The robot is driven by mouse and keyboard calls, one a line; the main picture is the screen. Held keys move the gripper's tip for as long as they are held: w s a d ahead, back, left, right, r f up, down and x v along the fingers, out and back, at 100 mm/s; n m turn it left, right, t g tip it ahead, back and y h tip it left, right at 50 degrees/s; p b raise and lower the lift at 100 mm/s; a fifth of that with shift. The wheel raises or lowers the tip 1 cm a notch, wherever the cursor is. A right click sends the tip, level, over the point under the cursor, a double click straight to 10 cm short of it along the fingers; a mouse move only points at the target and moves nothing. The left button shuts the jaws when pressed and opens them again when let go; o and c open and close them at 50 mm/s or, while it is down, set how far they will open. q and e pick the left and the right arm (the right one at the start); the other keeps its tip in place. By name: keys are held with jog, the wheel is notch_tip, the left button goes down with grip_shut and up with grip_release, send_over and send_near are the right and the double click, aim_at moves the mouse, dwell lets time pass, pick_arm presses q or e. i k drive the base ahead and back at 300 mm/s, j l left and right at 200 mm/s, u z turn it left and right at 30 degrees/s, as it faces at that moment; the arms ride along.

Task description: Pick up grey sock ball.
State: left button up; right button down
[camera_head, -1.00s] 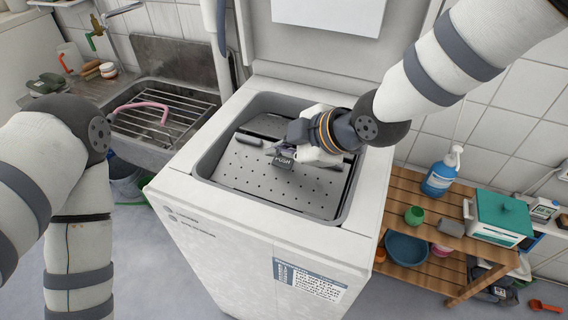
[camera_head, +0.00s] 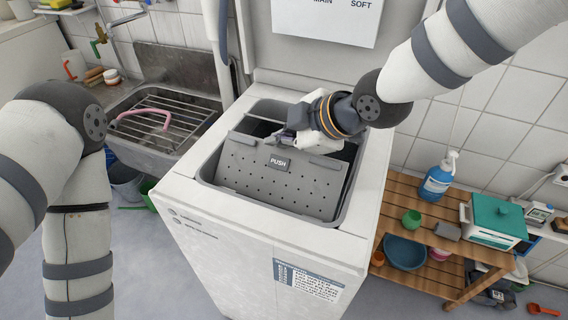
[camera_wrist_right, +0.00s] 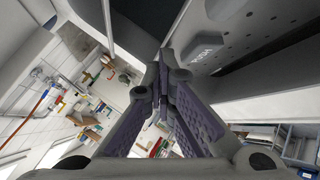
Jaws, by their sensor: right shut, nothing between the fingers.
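I cannot make out a grey sock ball in either view. The white top-loading washing machine (camera_head: 270,240) stands open in the middle. Its grey perforated inner flap (camera_head: 270,180), marked PUSH, is tilted up at the back, with a dark gap behind it. My right gripper (camera_head: 284,137) is shut and empty at the flap's upper edge; whether it touches the flap is unclear. Its closed fingers (camera_wrist_right: 163,75) fill the middle of the right wrist view, with the flap at the upper right. Only my left arm shows at the left; its gripper is out of view.
A sink with a wire rack (camera_head: 170,115) and a pink hose stands left of the machine. On the right, a wooden shelf (camera_head: 405,190) holds a blue spray bottle (camera_head: 438,178), a green cup, a small grey block (camera_head: 447,231) and a green-lidded box (camera_head: 495,222).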

aim_at(443, 229)
jog(key=k+l, duration=0.2)
jog(key=l, duration=0.15)
jog(key=k+l, duration=0.25)
jog(key=l, duration=0.15)
jog(key=k+l, duration=0.2)
jog(key=l, duration=0.15)
